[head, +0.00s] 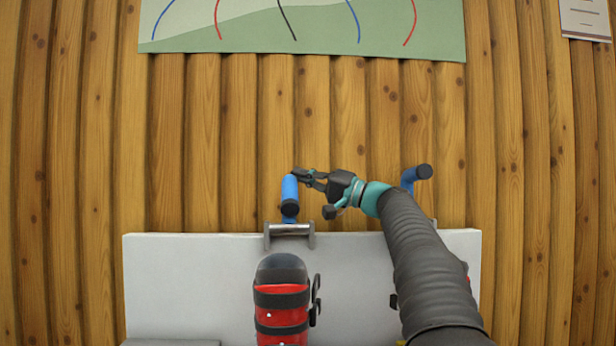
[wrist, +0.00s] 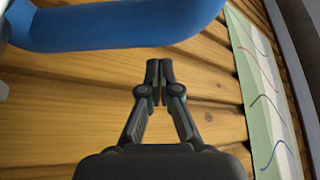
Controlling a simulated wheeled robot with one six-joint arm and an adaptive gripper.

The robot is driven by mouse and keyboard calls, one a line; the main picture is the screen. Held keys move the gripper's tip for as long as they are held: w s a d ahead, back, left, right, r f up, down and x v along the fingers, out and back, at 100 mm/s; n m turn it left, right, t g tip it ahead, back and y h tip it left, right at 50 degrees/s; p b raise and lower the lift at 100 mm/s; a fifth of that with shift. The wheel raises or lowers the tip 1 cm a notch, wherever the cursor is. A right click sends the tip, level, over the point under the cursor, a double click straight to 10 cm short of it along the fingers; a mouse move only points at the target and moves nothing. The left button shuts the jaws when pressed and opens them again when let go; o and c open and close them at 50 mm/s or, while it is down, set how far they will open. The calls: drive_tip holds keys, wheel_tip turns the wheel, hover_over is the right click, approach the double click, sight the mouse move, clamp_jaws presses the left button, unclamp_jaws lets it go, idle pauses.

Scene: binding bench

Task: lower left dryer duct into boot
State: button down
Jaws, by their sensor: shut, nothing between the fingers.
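The left dryer duct (head: 290,190) is a blue tube with a black end, raised above the bench on a grey bracket (head: 289,230). Below it in the head view stands a red and black boot (head: 282,305). My gripper (head: 298,174) is beside the duct's upper right side in the head view. In the wrist view the duct (wrist: 120,25) crosses the top, and my gripper (wrist: 153,68) is shut and empty below it, with a gap showing between them. Whether the fingers touch the duct is unclear in the head view.
A second blue duct (head: 410,178) stands to the right, behind my arm. A second boot is mostly hidden by my arm. The pale bench (head: 185,285) is clear at left. A map poster (head: 300,25) hangs on the log wall (head: 220,140).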

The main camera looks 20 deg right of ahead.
drive_tip(key=shift+s+a+f, duration=0.4)
drive_tip(key=shift+s+f, duration=0.2)
drive_tip(key=shift+s, duration=0.25)
drive_tip(key=shift+f+b, duration=0.15)
drive_tip(key=shift+b, duration=0.4)
